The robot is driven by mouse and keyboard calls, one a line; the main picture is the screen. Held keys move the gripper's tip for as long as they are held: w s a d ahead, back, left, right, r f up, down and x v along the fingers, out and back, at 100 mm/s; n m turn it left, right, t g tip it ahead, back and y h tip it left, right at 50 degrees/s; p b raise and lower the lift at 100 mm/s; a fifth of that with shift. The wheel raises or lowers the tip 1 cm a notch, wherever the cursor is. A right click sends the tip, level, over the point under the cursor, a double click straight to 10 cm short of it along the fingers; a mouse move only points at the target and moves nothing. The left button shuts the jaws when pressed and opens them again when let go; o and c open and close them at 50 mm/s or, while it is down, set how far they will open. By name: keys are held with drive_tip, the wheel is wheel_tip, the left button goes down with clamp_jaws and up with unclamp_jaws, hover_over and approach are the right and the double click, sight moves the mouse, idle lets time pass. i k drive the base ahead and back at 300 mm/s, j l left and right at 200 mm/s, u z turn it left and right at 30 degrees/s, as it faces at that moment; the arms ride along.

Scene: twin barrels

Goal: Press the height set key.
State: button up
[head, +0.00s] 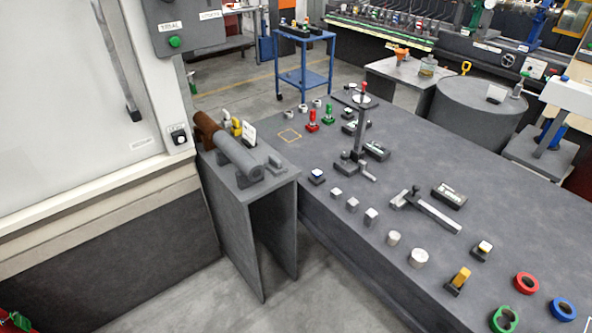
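Another small dark box with a pale display (449,196) lies further right. A small block with a blue and white top (317,176) is near the bench's left edge. I cannot tell which part is the height set key; any lettering is too small to read. My gripper is not in view.
A grey side stand (262,215) with a dark cylinder (238,158) adjoins the bench at left, beside a pale cabinet (85,110). Several small blocks and cylinders line the bench's near edge, with red (525,283) and blue (563,309) rings. Floor is clear in front.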

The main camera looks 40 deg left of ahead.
sight(317, 173)
drive_tip(key=u, duration=1.3)
